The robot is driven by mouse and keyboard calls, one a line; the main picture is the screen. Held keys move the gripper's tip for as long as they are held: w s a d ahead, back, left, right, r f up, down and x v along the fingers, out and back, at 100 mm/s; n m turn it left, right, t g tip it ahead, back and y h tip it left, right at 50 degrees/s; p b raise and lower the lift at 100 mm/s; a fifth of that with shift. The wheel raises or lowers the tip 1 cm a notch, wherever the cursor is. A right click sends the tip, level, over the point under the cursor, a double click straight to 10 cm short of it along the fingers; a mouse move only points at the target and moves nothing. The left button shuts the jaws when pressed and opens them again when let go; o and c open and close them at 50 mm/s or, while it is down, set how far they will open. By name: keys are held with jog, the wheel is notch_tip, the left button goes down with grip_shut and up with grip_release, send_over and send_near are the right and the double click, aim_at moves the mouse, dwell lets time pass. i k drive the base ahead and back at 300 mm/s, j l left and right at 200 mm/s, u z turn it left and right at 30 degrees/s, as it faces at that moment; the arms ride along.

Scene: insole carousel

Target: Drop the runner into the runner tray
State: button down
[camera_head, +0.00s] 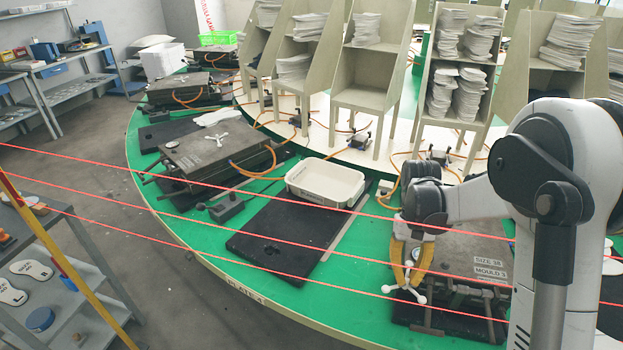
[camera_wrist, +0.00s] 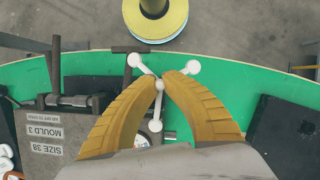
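The runner is a white three-armed piece with round knobs; in the head view (camera_head: 409,289) it hangs from my gripper (camera_head: 408,283), in front of the mould marked SIZE 38, MOULD 3 (camera_head: 470,258). In the wrist view my yellow ribbed fingers (camera_wrist: 158,82) close on the hub of the runner (camera_wrist: 156,120), with its knobs spread around the fingertips. The runner tray (camera_head: 318,196) looks like the shallow cream-white tray on the green carousel, left of and behind my gripper. It appears empty.
A black mat (camera_head: 270,255) lies in front of the tray. Another white three-armed piece (camera_head: 217,138) lies on a mould farther left. Racks of insoles (camera_head: 370,70) stand behind. Red lines cross the view in front of the carousel. A yellow disc-shaped thing (camera_wrist: 131,20) stands beyond the edge.

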aim_at(329, 192)
jog(key=i+j, duration=0.4)
jog(key=j, duration=0.15)
jog(key=i+j, duration=0.35)
jog(key=j, duration=0.2)
jog(key=i+j, duration=0.4)
jog(key=j, duration=0.15)
